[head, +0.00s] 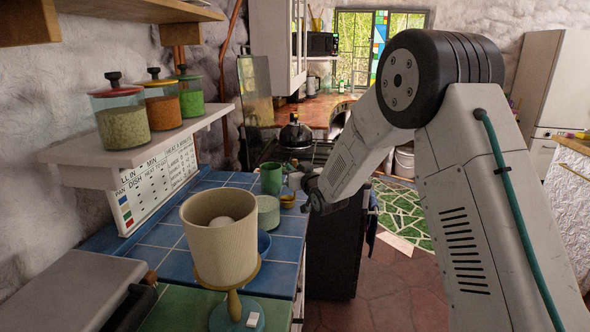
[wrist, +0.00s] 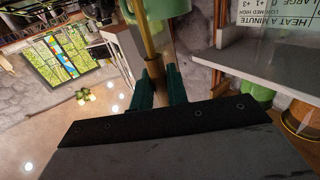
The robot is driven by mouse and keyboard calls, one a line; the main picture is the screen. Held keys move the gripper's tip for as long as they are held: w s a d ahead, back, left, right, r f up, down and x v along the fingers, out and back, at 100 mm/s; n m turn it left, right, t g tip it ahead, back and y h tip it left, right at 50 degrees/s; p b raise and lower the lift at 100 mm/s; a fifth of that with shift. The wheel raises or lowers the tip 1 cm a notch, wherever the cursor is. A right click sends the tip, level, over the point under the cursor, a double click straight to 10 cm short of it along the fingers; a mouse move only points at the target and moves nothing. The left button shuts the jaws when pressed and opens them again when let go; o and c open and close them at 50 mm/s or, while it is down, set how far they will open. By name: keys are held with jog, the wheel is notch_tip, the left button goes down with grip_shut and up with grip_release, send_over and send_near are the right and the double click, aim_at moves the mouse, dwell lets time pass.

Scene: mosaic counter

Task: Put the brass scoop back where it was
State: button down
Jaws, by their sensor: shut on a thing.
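My gripper (head: 301,183) is over the right edge of the blue-tiled counter, close to a green mug (head: 271,178). In the wrist view, its dark green fingers (wrist: 159,92) are shut on the brass scoop (wrist: 147,38), which shows as a thin brass shaft with a brown part between the fingers. The scoop's far end runs off the picture's top edge, beside a pale green mug (wrist: 167,8). In the head view the scoop is too small and covered to make out clearly.
A shelf (head: 140,148) with several jars juts from the left wall. The floor right of the counter is open.

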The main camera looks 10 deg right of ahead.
jog(key=c, duration=1.4)
grip_release()
jog(key=shift+s+r, duration=0.1)
jog(key=shift+s, duration=0.1)
jog(key=s+d+r+m+g+h, duration=0.1)
jog(key=s+d+r+g, duration=0.15)
jog(key=s, duration=0.55)
jog(key=s+d+r+g+h, duration=0.1)
jog(key=s+d+g+h, duration=0.15)
jog(key=s, duration=0.65)
jog(key=s+d+r+m+g, duration=0.1)
jog(key=s+d+g, duration=0.15)
jog(key=s, duration=0.55)
jog(key=s+g, duration=0.3)
jog(key=s, duration=0.7)
jog(key=s+g, duration=0.3)
jog(key=s, duration=0.8)
jog(key=s+r+g, duration=0.1)
jog(key=s+g, duration=0.2)
jog(key=s, duration=0.8)
jog(key=shift+d+m+h, duration=0.25)
jog(key=shift+d+m, duration=0.05)
jog(key=shift+d, duration=0.1)
